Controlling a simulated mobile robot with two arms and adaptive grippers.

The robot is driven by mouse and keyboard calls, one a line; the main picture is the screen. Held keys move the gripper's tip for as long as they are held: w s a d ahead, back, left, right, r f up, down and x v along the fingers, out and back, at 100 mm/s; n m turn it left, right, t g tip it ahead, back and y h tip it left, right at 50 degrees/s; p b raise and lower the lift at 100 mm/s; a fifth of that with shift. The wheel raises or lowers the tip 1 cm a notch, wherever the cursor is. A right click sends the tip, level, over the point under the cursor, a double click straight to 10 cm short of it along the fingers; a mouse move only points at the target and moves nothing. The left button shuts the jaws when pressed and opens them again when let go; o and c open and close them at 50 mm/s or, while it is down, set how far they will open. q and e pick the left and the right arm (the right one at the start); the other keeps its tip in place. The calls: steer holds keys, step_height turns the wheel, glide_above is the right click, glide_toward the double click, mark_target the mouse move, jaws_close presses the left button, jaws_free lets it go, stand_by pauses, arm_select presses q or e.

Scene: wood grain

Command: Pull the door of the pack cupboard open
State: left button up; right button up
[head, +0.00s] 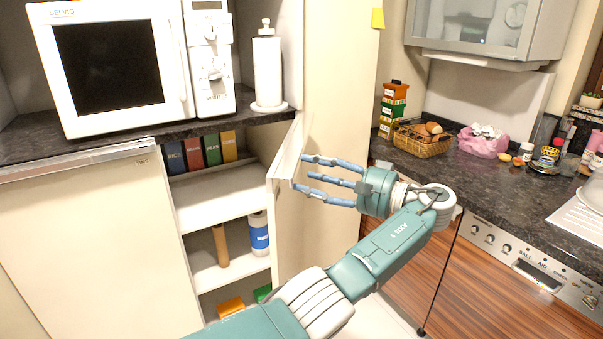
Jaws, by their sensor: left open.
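The pack cupboard (215,202) is below the dark worktop at the left. Its pale door (285,172) stands open, swung out to the right side of the opening and seen nearly edge-on. The shelves inside are exposed. My left gripper (300,172) comes in from the lower middle with its fingers spread open, pointing left. Its fingertips are at the door's outer face in the picture; I cannot tell whether they touch it. My forearm hides the lower part of the door. My right gripper is not in view.
Several packs (208,151) stand on the top shelf, with a blue-and-white container (258,234) below. A microwave (130,65) and a paper towel roll (267,70) stand on the worktop. A dishwasher panel (530,272) and a worktop with a bread basket (422,146) are at the right.

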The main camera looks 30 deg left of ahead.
arm_select(q)
steer(key=shift+d, duration=2.05)
